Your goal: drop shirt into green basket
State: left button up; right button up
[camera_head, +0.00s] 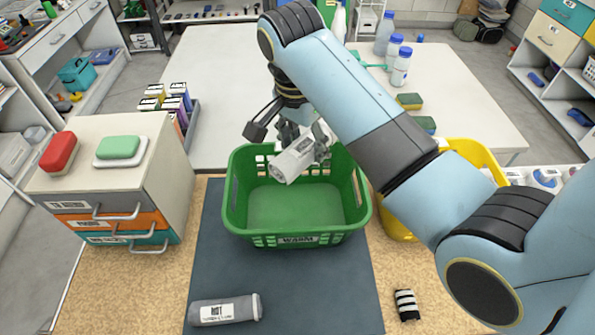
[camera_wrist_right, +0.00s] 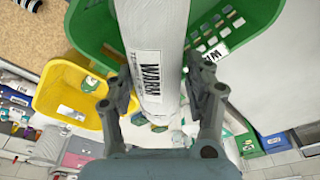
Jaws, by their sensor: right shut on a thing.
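The green basket (camera_head: 297,225), labelled WARM, stands on the dark mat in the middle of the head view and looks empty. My right gripper (camera_head: 287,135) is shut on a rolled white shirt (camera_head: 291,163) and holds it over the back part of the basket. In the right wrist view the shirt (camera_wrist_right: 158,50) lies between the fingers (camera_wrist_right: 163,90) and shows a WARM label. The green basket (camera_wrist_right: 262,15) is behind it there. My left gripper is not in view.
A yellow basket (camera_head: 398,222) stands right of the green one, partly behind my right arm. A grey roll (camera_head: 225,310) lies on the mat (camera_head: 300,285) in front. A striped black and white roll (camera_head: 406,304) lies at right. A drawer unit (camera_head: 120,190) with soaps stands at left.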

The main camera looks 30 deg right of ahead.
notch_tip(320, 180, down, 3)
jog(key=shift+f, duration=0.35)
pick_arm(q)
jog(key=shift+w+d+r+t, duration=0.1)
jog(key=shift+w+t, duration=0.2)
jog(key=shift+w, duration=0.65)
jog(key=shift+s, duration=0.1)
pick_arm(e)
jog(key=o, duration=1.3)
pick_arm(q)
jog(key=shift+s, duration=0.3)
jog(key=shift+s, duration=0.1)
pick_arm(e)
jog(key=r, duration=0.5)
jog(key=a+r, duration=0.1)
jog(key=r, duration=0.1)
jog(key=shift+s+r, duration=0.1)
jog(key=shift+r, duration=0.15)
